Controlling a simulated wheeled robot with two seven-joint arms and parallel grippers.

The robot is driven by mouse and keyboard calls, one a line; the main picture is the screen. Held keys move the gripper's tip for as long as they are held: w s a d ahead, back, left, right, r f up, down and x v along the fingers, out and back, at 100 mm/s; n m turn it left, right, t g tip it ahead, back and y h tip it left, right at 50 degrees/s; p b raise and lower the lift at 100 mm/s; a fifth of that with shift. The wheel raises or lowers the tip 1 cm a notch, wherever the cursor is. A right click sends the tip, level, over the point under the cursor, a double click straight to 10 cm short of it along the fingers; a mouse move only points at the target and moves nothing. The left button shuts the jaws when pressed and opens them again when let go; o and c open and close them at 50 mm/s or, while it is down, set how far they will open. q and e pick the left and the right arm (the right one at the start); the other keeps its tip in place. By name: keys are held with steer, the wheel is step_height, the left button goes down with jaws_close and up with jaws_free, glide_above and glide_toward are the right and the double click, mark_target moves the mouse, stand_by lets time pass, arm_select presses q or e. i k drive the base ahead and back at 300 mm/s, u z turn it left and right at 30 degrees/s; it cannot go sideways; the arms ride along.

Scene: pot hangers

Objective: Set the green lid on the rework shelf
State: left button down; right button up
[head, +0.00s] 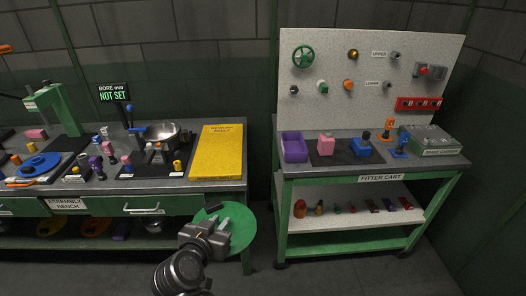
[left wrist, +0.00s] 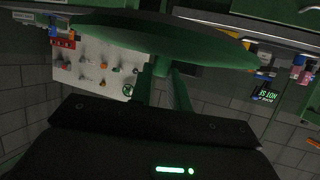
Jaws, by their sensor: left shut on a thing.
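The green lid (head: 239,230) is a round flat disc with a raised grip, held in front of the assembly bench's right end. My left gripper (head: 216,222) is shut on the lid's grip. In the left wrist view the lid (left wrist: 165,38) spans the top as a wide disc, and the fingers (left wrist: 164,85) meet its underside as pictured. A yellow board (head: 216,152) lies flat and bare on the bench's right end; its small label seems to end in "SHELF". The lid is apart from it, nearer to me. My right gripper is not in view.
A metal pan (head: 160,132) stands left of the yellow board on the assembly bench (head: 120,196). The fitter cart (head: 380,179), across a gap at right, carries a purple bin (head: 294,147), coloured blocks and an upright pegboard (head: 325,60).

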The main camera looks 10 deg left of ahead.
mark_target(219, 148)
steer(key=z, duration=0.1)
steer(key=i, duration=1)
steer(key=u, duration=0.05)
